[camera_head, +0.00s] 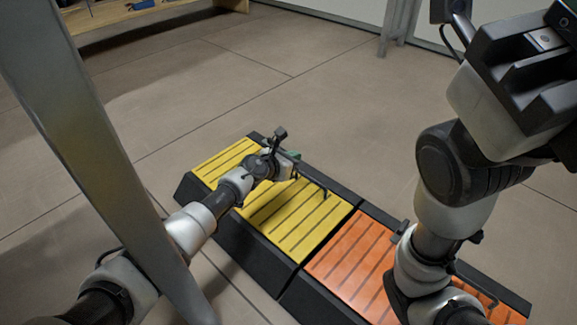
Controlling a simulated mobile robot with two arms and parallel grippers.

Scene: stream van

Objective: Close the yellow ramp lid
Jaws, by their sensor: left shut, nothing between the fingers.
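The yellow ramp lid (310,215) is a ribbed yellow panel on a long black ramp body on the floor. It lies flat and level with the black frame around it, with no raised edge showing. My left gripper (312,180) is over the middle of the yellow lid, fingers shut and empty. My left wrist hides part of the lid, and I cannot tell whether the fingers touch it. My right arm rises on the right side; its fingers do not show.
An orange ribbed panel (352,262) adjoins the yellow one on the right, partly hidden by my right arm. A wooden shelf (140,18) stands at the back left. A grey metal stand (397,25) is at the back wall. The tiled floor between is clear.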

